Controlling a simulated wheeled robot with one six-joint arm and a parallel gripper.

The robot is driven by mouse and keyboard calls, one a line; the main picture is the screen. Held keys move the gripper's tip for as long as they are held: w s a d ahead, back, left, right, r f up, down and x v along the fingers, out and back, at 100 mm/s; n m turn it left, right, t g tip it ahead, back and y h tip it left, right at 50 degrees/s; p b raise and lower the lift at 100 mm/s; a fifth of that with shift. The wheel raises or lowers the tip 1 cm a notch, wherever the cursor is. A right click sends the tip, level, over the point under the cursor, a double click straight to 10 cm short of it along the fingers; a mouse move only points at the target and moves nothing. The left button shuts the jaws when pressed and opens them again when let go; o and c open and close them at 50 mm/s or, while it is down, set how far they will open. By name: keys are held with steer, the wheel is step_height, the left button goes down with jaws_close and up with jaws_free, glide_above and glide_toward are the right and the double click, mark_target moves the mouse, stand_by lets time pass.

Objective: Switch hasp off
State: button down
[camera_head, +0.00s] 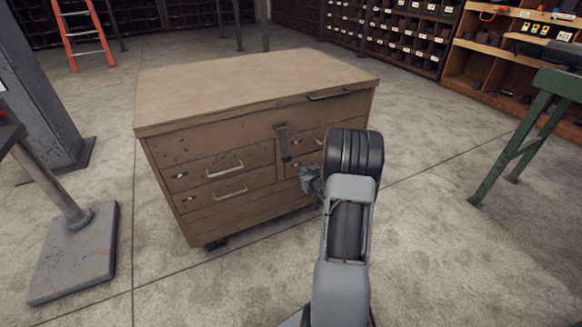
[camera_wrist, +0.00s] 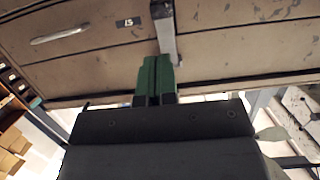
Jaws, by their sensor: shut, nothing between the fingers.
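A brown wheeled tool chest (camera_head: 210,160) has a grey metal hasp (camera_head: 283,143) hanging down its front, just below the lid edge. The hasp also shows at the top middle of the wrist view (camera_wrist: 162,28). My gripper (camera_head: 306,176) is in front of the chest, low and to the right of the hasp, partly hidden by my own arm. In the wrist view its green fingers (camera_wrist: 155,68) are shut together with nothing between them. Their tips overlap the near end of the hasp in that picture; I cannot tell whether they touch it.
Drawers with metal handles (camera_head: 225,169) lie left of the hasp. A handle (camera_head: 328,95) sits on the chest's upper right front. A grey post with a base plate (camera_head: 75,250) stands at left, and a green stand (camera_head: 515,145) at right.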

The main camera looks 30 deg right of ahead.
mark_target(288, 160)
steer(key=b+x, duration=0.3)
steer(key=x, duration=0.7)
steer(key=shift+w+f, duration=0.1)
steer(key=shift+w, duration=0.05)
steer(key=shift+b+x, duration=0.35)
steer(key=shift+x, duration=0.6)
